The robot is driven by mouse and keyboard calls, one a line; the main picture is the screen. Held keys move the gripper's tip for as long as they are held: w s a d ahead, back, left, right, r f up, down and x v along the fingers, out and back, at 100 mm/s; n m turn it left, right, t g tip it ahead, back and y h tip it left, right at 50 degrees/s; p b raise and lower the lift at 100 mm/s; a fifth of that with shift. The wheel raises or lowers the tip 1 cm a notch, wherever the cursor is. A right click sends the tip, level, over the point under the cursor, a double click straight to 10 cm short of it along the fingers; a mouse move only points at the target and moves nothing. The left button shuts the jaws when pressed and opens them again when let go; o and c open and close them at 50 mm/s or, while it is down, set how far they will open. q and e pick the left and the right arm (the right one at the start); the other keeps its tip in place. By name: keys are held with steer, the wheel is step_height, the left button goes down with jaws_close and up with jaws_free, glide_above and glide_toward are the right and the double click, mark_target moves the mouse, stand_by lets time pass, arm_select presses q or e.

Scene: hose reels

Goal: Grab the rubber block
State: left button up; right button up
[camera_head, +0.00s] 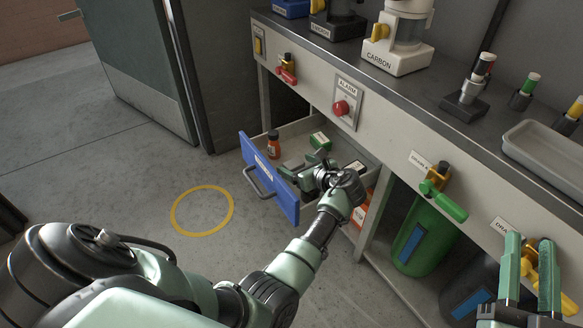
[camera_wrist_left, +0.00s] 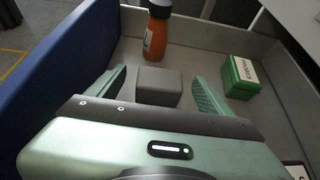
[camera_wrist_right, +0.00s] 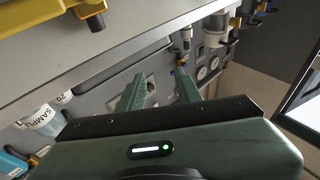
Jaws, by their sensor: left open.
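The rubber block appears to be the plain grey block (camera_wrist_left: 160,86) lying on the floor of an open drawer. My left gripper (camera_wrist_left: 158,76) is open, with one finger on each side of the block in the left wrist view. Whether the fingers touch it, I cannot tell. In the head view my left gripper (camera_head: 303,172) reaches down into the blue-fronted drawer (camera_head: 268,178) and partly hides its contents. My right gripper (camera_head: 530,262) is open and empty at the lower right. Its spread fingers also show in the right wrist view (camera_wrist_right: 160,85).
An orange bottle (camera_wrist_left: 157,35) with a dark cap stands behind the block. A green box (camera_wrist_left: 240,77) sits to its right. The drawer walls surround them. Red, yellow and green valve handles (camera_head: 445,200) stick out from the bench front. Floor left of the drawer is clear.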

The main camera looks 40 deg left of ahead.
arm_select(q)
steer(key=c, duration=1.5)
steer(key=shift+c, duration=0.2)
steer(key=shift+r, duration=0.25)
